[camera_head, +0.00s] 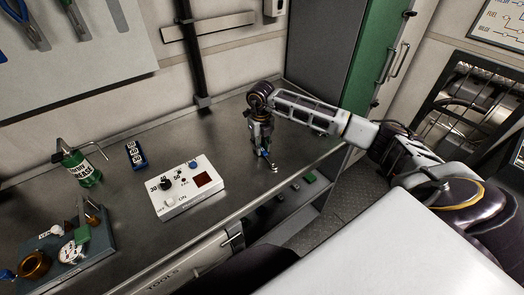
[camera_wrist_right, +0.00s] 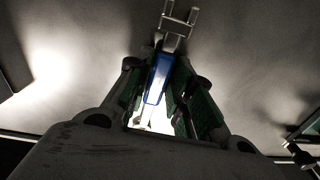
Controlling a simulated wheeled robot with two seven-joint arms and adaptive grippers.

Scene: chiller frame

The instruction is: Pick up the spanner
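The spanner has a blue handle and a grey forked end. In the right wrist view the spanner (camera_wrist_right: 158,78) lies between my right gripper's green-padded fingers, with the fork pointing beyond them. My right gripper (camera_head: 262,152) points down at the steel workbench, right of the white control box, and looks shut on the blue handle. In the head view the spanner's metal end (camera_head: 274,169) shows just below the fingers, at or close to the bench surface; I cannot tell if it touches. My left gripper is not in view.
The white control box (camera_head: 185,187) stands left of my right gripper on the workbench (camera_head: 225,125). A green-edged cabinet (camera_head: 340,50) stands behind my right arm.

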